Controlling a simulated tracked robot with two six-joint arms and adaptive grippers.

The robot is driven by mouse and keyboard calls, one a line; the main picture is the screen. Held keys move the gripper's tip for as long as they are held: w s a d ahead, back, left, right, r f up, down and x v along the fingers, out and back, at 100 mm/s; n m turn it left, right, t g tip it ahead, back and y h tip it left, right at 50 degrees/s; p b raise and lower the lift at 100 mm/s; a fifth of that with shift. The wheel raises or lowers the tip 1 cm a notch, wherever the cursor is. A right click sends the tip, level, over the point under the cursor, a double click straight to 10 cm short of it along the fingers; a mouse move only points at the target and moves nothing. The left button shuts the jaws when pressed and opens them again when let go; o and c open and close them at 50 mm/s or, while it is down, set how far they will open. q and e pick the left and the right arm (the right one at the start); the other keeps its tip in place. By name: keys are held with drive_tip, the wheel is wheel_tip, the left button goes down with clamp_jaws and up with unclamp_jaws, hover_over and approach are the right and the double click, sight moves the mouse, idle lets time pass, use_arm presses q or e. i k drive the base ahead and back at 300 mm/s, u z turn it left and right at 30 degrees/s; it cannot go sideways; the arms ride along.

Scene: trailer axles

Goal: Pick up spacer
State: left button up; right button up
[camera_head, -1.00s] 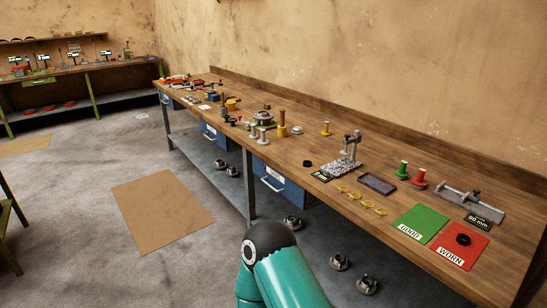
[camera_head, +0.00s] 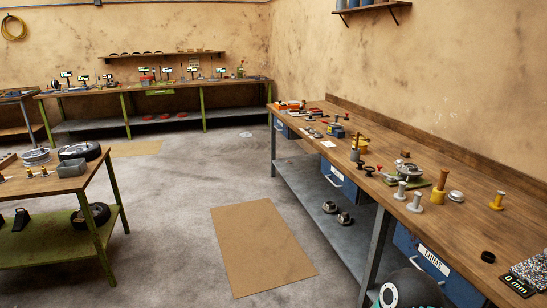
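No part is clearly marked as a spacer, so I cannot tell which one it is. A small black ring (camera_head: 488,257) lies flat on the right-hand workbench (camera_head: 440,228), near its front edge at the lower right. Two pale grey flanged pins (camera_head: 408,195) stand upright on the same bench, and a round grey disc (camera_head: 456,196) lies farther back. Part of my arm shows at the bottom edge. Neither gripper is in view.
A speckled block (camera_head: 532,270) and a 0 mm display (camera_head: 517,285) sit at the right edge. A yellow flanged post (camera_head: 497,201) stands nearby. A green-legged table (camera_head: 70,180) holds wheel parts at left. A brown mat (camera_head: 262,245) lies on open floor.

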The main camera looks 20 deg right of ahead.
sight(487, 259)
drive_tip(key=z, duration=0.4)
drive_tip(key=i, duration=1.2)
drive_tip(key=z, duration=1.15)
drive_tip(key=i, duration=0.65)
drive_tip(key=z, duration=0.25)
drive_tip(key=k, duration=0.9)
drive_tip(key=z, duration=0.2)
drive_tip(key=i, duration=0.9)
drive_tip(key=u, duration=0.05)
